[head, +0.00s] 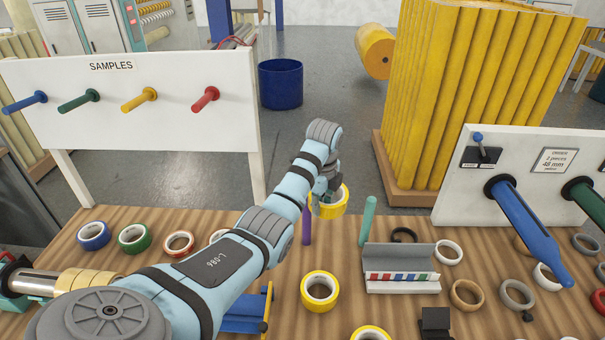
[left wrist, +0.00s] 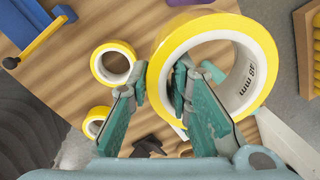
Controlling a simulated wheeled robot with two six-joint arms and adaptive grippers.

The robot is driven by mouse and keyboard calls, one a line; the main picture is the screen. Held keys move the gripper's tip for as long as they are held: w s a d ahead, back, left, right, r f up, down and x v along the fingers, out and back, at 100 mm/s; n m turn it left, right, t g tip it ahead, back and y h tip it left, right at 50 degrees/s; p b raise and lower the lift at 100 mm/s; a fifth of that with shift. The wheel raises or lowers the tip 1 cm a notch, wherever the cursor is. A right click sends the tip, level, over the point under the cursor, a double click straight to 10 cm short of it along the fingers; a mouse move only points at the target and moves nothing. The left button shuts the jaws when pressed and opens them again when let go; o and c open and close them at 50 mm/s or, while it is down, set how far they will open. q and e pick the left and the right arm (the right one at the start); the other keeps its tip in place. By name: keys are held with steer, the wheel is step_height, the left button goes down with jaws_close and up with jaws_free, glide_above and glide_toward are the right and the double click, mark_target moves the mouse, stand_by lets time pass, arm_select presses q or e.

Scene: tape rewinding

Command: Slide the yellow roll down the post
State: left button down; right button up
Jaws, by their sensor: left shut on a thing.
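My left gripper (head: 326,193) is shut on the wall of a yellow tape roll (head: 329,212), holding it above the wooden table. In the left wrist view, the gripper (left wrist: 160,80) has one finger inside the ring and one outside the roll (left wrist: 266,45); "48 mm" shows on its inner wall. A purple post (head: 306,226) stands just left of the held roll, and a teal post (head: 369,219) stands to its right. I cannot tell whether the roll is around or beside the purple post. My right gripper is not in view.
Another yellow roll (head: 319,291) lies on the table (head: 200,217) below the posts. A grey holder (head: 401,270) with coloured strips sits right of it. Several loose rolls lie around. The white samples board (head: 130,120) stands at left, a peg board (head: 470,205) at right.

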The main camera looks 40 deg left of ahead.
arm_select(q)
steer(key=a+r+n, duration=0.2)
steer(key=a+r, duration=0.2)
steer(key=a, duration=0.3)
step_height(320, 180, down, 15)
steer(key=b, duration=0.4)
steer(key=shift+s+d+t, duration=0.15)
steer(key=shift+s+t, duration=0.05)
steer(key=shift+t, duration=0.1)
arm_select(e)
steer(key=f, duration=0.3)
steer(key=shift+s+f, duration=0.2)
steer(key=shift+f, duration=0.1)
arm_select(q)
steer(key=shift+r, duration=0.15)
steer(key=c, duration=1.4)
jaws_free()
step_height(320, 180, up, 12)
steer(key=s+d, duration=0.1)
steer(key=shift+s+d, duration=0.2)
steer(key=shift+s, duration=0.2)
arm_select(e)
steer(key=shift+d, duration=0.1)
